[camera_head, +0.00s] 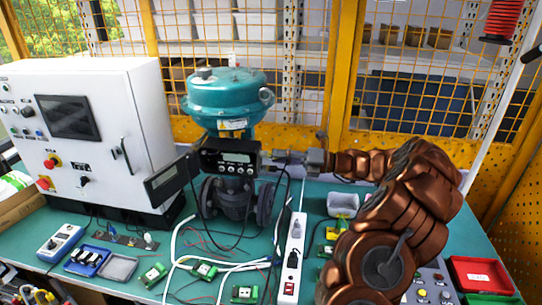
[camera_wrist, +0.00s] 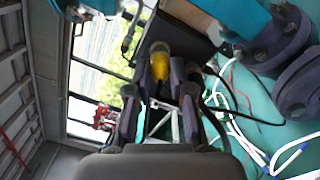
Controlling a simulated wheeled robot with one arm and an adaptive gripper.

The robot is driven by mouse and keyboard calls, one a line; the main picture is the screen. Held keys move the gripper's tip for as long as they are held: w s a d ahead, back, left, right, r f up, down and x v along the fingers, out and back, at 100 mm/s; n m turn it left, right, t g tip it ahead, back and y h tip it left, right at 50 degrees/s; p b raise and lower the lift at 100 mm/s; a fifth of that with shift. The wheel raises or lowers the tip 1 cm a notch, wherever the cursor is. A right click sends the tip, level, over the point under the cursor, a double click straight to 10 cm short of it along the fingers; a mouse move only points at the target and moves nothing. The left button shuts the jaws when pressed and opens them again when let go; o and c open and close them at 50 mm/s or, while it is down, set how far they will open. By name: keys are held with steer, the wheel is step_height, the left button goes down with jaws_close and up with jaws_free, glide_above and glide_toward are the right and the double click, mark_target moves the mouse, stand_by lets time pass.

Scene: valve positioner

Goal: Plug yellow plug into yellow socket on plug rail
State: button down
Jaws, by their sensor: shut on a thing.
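My gripper (camera_wrist: 160,76) is shut on the yellow plug (camera_wrist: 159,58), which sits between the two fingertips in the wrist view. The plug is close to the dark box of the valve positioner (camera_wrist: 188,34); I cannot tell whether they touch. In the head view my gripper (camera_head: 280,158) reaches in from the right, just beside the black positioner (camera_head: 230,157) under the teal actuator (camera_head: 228,95). The held plug is too small to make out there. I cannot identify the yellow socket or the plug rail with certainty in either view.
A white control cabinet (camera_head: 112,100) stands at the left. A white power strip (camera_head: 293,262) with a black plug lies on the green table. Loose wires hang below the positioner.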

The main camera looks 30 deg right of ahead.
steer(key=shift+d, duration=0.1)
steer(key=shift+p+v, duration=1)
steer(key=shift+v, duration=0.55)
steer(key=shift+s+d, duration=0.25)
steer(key=shift+s, duration=0.05)
steer(key=shift+s+d+p, duration=0.45)
steer(key=shift+d+p, duration=0.05)
steer(key=shift+d, duration=0.05)
steer(key=shift+s+d, duration=0.1)
